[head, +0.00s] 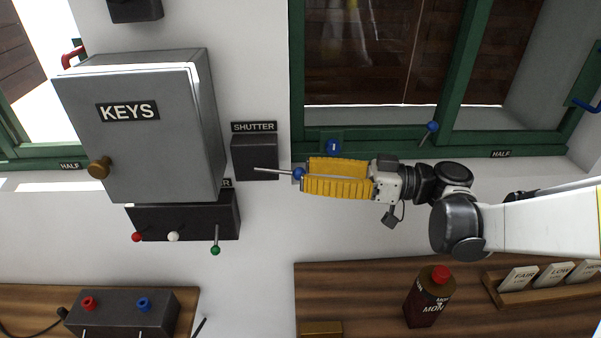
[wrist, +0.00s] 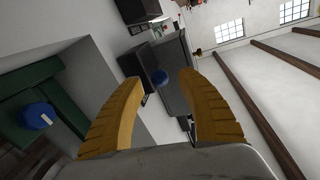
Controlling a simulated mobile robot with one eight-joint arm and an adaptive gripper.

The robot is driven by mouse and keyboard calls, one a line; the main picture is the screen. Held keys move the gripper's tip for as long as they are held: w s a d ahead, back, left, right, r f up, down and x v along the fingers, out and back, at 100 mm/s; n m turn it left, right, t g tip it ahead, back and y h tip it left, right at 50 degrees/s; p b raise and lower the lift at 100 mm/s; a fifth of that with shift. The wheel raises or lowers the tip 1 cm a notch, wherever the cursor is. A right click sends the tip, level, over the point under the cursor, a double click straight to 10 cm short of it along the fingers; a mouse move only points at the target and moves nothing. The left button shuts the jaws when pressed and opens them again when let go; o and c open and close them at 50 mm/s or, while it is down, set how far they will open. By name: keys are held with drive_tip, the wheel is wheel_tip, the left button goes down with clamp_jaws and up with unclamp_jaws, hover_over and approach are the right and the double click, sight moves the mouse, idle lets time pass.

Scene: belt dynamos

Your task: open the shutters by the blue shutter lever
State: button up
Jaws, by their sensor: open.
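The blue shutter lever (head: 298,173) is a metal rod with a blue ball end, sticking out to the right from the dark box (head: 255,158) under the SHUTTER label. My gripper (head: 305,176) is open, with its yellow fingers pointing left, one above and one below the ball in the head view. The ball also shows in the wrist view (wrist: 160,77), in the gap between the two fingertips (wrist: 163,78). I cannot tell whether a finger touches it. The shutters (head: 385,50) behind the green window frame look dark brown and closed, with a thin bright line at the bottom.
A grey KEYS cabinet (head: 135,125) with a brass knob hangs left of the lever box. Below it is a dark box (head: 190,215) with red, white and green levers. A blue knob (head: 333,147) sits on the green sill just above my fingers. A red-capped bottle (head: 427,297) stands on the shelf below.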

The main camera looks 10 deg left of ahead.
sight(279, 172)
drive_tip(key=shift+a, duration=1.2)
clamp_jaws()
drive_tip(key=shift+f, duration=0.1)
